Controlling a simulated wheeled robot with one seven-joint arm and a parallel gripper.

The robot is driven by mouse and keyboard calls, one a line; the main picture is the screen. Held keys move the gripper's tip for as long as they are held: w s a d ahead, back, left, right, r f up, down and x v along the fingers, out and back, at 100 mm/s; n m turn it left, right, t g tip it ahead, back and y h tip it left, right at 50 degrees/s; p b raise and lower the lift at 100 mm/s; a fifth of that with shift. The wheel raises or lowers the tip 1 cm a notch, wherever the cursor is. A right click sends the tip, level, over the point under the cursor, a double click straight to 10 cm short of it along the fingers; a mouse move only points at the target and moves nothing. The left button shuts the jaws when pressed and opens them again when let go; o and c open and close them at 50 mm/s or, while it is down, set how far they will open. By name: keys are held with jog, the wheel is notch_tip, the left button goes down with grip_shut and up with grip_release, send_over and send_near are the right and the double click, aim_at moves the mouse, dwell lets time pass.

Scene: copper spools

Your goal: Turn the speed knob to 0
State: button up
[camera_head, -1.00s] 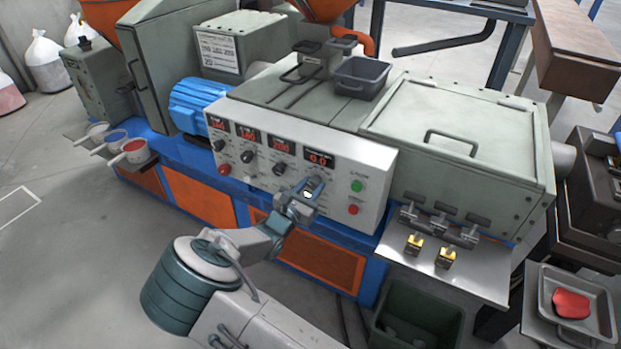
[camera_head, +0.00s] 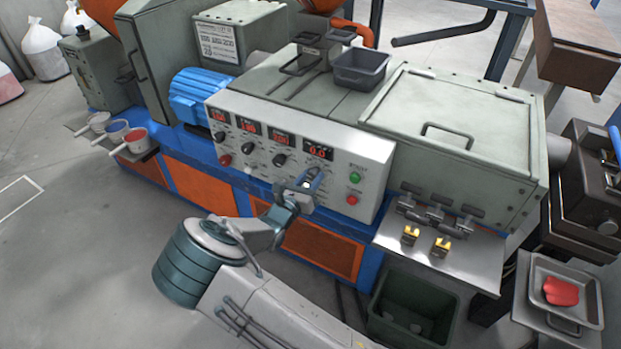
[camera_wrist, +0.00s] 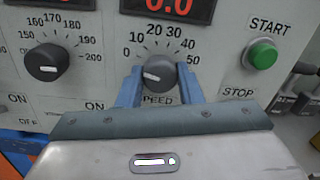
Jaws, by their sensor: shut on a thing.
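The speed knob (camera_wrist: 160,72) is a dark round knob with a white pointer line, on the white control panel, with the label SPEED below it. In the wrist view its dial runs from 0 to 50, and the pointer lies towards the left, near the 0 side. The red display (camera_wrist: 168,6) above it reads 0.0. My gripper (camera_wrist: 158,82) has its two blue fingers on either side of the knob and is shut on it. In the head view my gripper (camera_head: 304,180) is at the panel's lower front and hides the knob.
A green START button (camera_wrist: 261,54) is right of the knob, with a red button (camera_head: 352,199) below it. Another dark knob (camera_wrist: 47,62) with a scale up to 200 is at left. Gold blocks (camera_head: 411,235) sit on a metal shelf at right.

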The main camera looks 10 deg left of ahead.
jog(key=o, duration=1)
jog(key=b+v, duration=0.1)
jog(key=v, duration=1.3)
jog(key=shift+w, duration=0.1)
jog(key=d+r+m+g+h+p, duration=0.15)
jog(key=d+r+m+g, duration=0.25)
jog(key=d+m+g, duration=0.6)
jog(key=d+r+m+g+h, duration=0.35)
jog(key=d+m, duration=0.35)
jog(key=d, duration=0.7)
jog(key=s+d+r+m+y, duration=0.3)
jog(key=s+r+m, duration=0.1)
jog(key=s+m, duration=0.1)
jog(key=s+d+r+m+g+y+p, duration=0.1)
jog(key=s+d+r+m+y, duration=0.3)
jog(key=m, duration=0.3)
jog(key=s+d+r+m+y, duration=0.3)
jog(key=s+r+m, duration=0.3)
jog(key=s, duration=0.1)
jog(key=shift+d+g, duration=0.2)
jog(key=shift+g, duration=0.05)
